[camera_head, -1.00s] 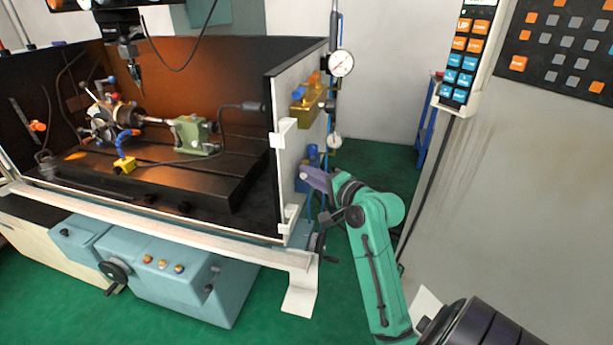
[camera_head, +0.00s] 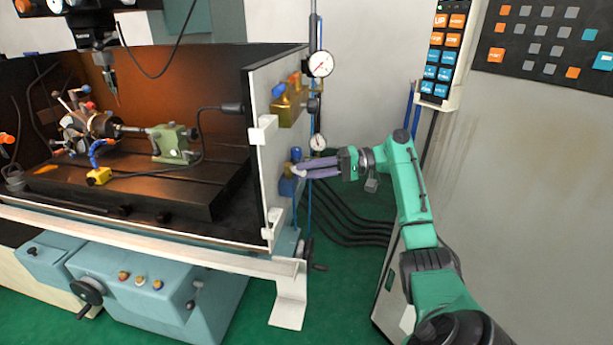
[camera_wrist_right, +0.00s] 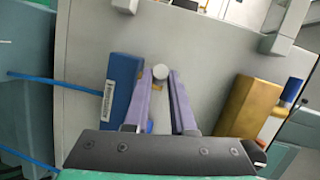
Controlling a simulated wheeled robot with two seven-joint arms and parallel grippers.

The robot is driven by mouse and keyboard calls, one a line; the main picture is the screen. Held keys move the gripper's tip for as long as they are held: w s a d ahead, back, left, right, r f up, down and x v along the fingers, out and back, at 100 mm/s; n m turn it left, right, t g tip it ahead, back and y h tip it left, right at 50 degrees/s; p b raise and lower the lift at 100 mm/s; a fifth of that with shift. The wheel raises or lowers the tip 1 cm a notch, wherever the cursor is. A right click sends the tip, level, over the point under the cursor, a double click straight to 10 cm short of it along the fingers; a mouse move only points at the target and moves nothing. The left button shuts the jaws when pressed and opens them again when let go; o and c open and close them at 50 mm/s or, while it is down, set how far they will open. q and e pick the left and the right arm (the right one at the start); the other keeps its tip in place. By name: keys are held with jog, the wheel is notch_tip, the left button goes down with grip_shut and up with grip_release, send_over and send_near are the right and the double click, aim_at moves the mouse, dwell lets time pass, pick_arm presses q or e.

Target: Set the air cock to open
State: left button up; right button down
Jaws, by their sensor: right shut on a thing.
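My right gripper (camera_head: 297,170) reaches left to the outer side of the machine's panel, its purple fingers level. In the right wrist view, its fingertips (camera_wrist_right: 161,78) are shut on a small pale round-ended knob (camera_wrist_right: 160,71) in front of the grey panel. I take this knob for the air cock's handle, but its body is hidden by the fingers and its position cannot be read. A blue box with a white label (camera_wrist_right: 122,100) is just left of the fingers. My left gripper is not in view.
A brass block (camera_head: 290,106) with orange and blue handles is above the gripper; it also shows at right in the right wrist view (camera_wrist_right: 247,107). Gauges (camera_head: 320,64) and blue hoses are close by. The control cabinet (camera_head: 520,190) stands to the right. Black cables run along the floor.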

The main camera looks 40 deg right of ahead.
jog(key=shift+w+d+r+n+g+y, duration=0.15)
jog(key=shift+d+n+g+y, duration=0.2)
jog(key=shift+n+g, duration=0.25)
jog(key=shift+y, duration=0.25)
jog(key=c, duration=1)
grip_release()
jog(key=shift+w+a, duration=0.1)
